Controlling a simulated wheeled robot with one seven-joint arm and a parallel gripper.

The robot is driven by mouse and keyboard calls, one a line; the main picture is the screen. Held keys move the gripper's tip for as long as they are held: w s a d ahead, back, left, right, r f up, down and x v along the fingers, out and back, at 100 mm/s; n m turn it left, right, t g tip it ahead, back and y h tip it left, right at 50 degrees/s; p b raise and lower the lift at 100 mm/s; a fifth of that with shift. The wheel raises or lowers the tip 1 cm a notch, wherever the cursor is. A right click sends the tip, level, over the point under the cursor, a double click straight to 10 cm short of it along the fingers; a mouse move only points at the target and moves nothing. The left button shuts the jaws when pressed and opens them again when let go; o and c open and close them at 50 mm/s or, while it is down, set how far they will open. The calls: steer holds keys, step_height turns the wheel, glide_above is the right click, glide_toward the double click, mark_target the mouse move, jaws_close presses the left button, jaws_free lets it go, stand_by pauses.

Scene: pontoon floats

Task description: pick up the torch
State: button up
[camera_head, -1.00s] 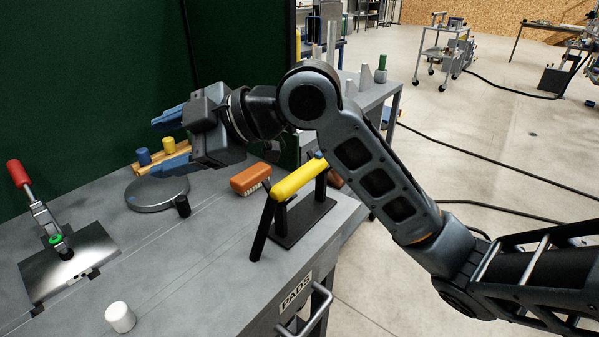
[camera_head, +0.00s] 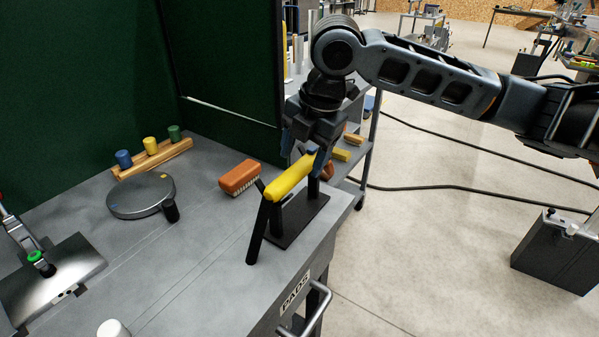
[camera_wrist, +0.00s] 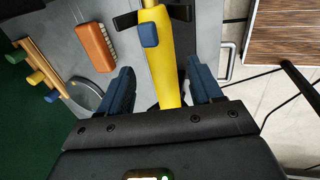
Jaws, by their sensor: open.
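The torch (camera_head: 287,181) has a yellow body with a blue button and rests tilted on a black stand (camera_head: 300,217) near the table's right edge. A black part slopes down from its near end. In the wrist view the torch (camera_wrist: 163,62) runs between my two blue fingers, its blue button facing the camera. My gripper (camera_head: 304,153) points down at the torch's far end, with its fingers apart on either side. It is open, and I see no finger closed on the torch. The far end of the torch is partly hidden by my gripper.
An orange brush (camera_head: 240,177) lies just left of the stand. Farther left are a round grey disc (camera_head: 141,195), a wooden rack (camera_head: 153,160) with coloured pegs, and a metal plate (camera_head: 50,285) with a clamp.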

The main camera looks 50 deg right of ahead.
steer(key=x, duration=0.5)
steer(key=shift+s+d+f+p, duration=0.1)
steer(key=shift+f+p, duration=0.2)
steer(key=shift+f, duration=0.1)
steer(key=shift+c, duration=0.4)
steer(key=shift+r, duration=0.1)
steer(key=c, duration=1)
